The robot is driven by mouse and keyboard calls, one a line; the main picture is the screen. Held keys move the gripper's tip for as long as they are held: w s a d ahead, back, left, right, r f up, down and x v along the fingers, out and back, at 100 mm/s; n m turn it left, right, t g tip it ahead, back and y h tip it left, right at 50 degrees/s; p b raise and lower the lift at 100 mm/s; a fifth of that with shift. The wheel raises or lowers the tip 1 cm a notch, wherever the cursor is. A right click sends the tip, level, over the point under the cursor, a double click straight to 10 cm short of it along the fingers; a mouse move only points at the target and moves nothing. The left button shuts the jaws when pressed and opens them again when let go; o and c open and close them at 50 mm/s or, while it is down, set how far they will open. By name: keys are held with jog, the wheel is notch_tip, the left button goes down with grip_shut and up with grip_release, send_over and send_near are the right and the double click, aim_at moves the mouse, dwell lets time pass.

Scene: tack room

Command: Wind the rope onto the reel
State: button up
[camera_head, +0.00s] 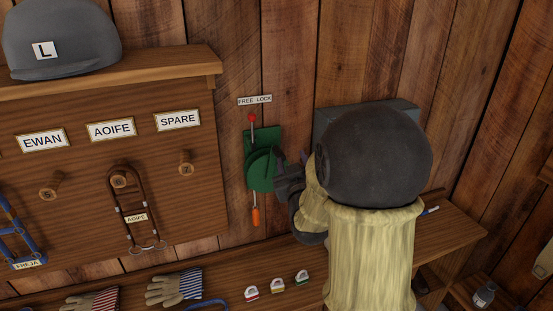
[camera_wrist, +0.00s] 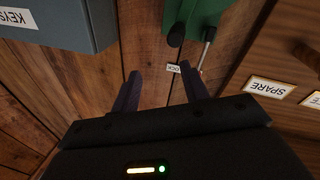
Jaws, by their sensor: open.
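A green reel (camera_head: 260,168) is fixed to the plank wall under a "FREE LOCK" label (camera_head: 254,100). A lever with a red knob (camera_head: 252,118) points up from its top. An orange piece (camera_head: 256,216) hangs below it; I cannot tell whether it is the rope's end. No rope is clearly visible. My gripper (camera_head: 280,172) is just right of the reel, and my arm hides part of that area. In the wrist view my gripper (camera_wrist: 162,86) is open with nothing between its fingers. The green reel (camera_wrist: 196,12) and a dark knob (camera_wrist: 176,37) show beyond the fingertips.
A grey key box (camera_wrist: 62,22) is on the wall to the reel's right in the head view. A peg board (camera_head: 90,190) with name plates and bridles is at left, a helmet (camera_head: 60,40) above. Gloves (camera_head: 174,287) and small padlocks (camera_head: 277,286) lie on the bench below.

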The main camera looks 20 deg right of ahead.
aim_at(277, 151)
jog(key=s+f+m+y+b, duration=0.1)
jog(key=s+f+y+b, duration=0.1)
jog(key=s+y, duration=0.2)
jog(key=shift+s+a+f+g, duration=0.2)
jog(key=shift+s+f+g, duration=0.15)
jog(key=shift+s, duration=0.75)
jog(key=shift+w, duration=0.1)
jog(key=w+p, duration=0.5)
jog(key=w, duration=1.1)
jog(key=shift+p, duration=0.3)
jog(key=shift+w, duration=0.65)
grip_shut()
